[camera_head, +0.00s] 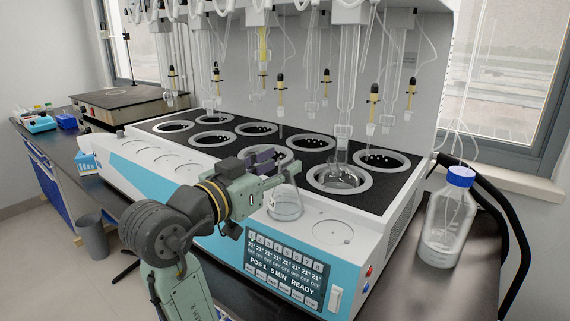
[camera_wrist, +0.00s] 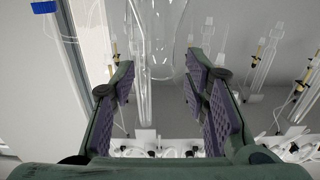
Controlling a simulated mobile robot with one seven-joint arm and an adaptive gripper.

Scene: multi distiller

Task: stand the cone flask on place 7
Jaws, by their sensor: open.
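The cone flask (camera_head: 286,208) is clear glass and stands upright on the front ledge of the white and blue distiller, below the front row of wells. My gripper (camera_head: 270,163) is at the height of its neck, and its fingers partly hide the top. The wrist view is upside down: the flask (camera_wrist: 160,32) hangs from the top edge, its neck pointing down between the open, purple-padded fingers (camera_wrist: 165,88). I see a gap on both sides of the glass. Round wells lie behind the ledge; I cannot read which is place 7.
Glass tubes (camera_head: 346,98) and yellow droppers (camera_head: 373,98) hang over the wells. The front right well (camera_head: 318,178) has a tube reaching down to it. A blue-capped bottle (camera_head: 443,232) stands right of the distiller. A bare round pad (camera_head: 333,232) lies right of the flask.

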